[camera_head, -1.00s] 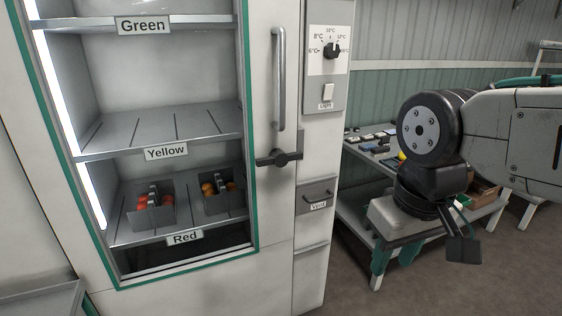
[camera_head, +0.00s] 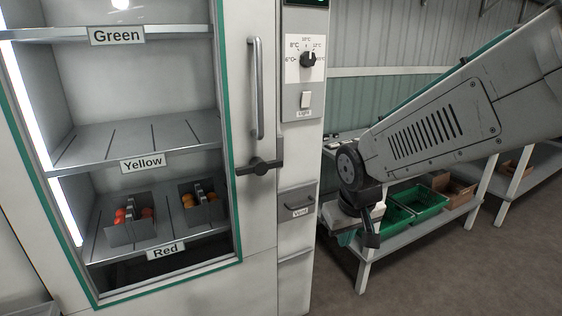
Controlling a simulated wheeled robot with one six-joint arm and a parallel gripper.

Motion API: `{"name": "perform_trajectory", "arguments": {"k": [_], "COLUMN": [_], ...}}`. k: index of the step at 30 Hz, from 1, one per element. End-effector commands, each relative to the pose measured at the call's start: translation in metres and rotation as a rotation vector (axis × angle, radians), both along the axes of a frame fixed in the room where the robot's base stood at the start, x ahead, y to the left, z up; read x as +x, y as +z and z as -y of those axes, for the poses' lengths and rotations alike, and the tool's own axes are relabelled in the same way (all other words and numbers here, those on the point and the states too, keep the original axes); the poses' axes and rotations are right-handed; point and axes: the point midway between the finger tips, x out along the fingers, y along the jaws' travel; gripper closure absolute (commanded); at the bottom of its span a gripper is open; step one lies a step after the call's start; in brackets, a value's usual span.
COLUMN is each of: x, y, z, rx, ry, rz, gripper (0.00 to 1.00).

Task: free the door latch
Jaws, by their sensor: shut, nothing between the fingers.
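The door (camera_head: 228,255) looks closed. My gripper (camera_head: 371,241) is to the right of the cabinet and lower than the latch, in front of the table. Its dark fingers point down, are shut and hold nothing. It is clear of the latch.
The cabinet's side panel has a temperature knob (camera_head: 308,59), a light switch (camera_head: 305,99) and a vent pull (camera_head: 297,202). Crates with tomatoes (camera_head: 130,229) stand on the Red shelf. A table (camera_head: 372,261) with green crates (camera_head: 416,201) stands behind my arm.

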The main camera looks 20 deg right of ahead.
Motion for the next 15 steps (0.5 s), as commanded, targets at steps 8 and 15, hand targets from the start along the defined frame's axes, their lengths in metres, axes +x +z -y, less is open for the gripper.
{"name": "perform_trajectory", "arguments": {"k": [8,15], "x": [0.101,0.168], "y": [-0.02,-0.001], "z": [0.022,0.019], "rx": [-0.036,-0.017], "ry": [0.038,0.106], "rz": [0.359,0.723], "gripper": [1.0,1.0]}}
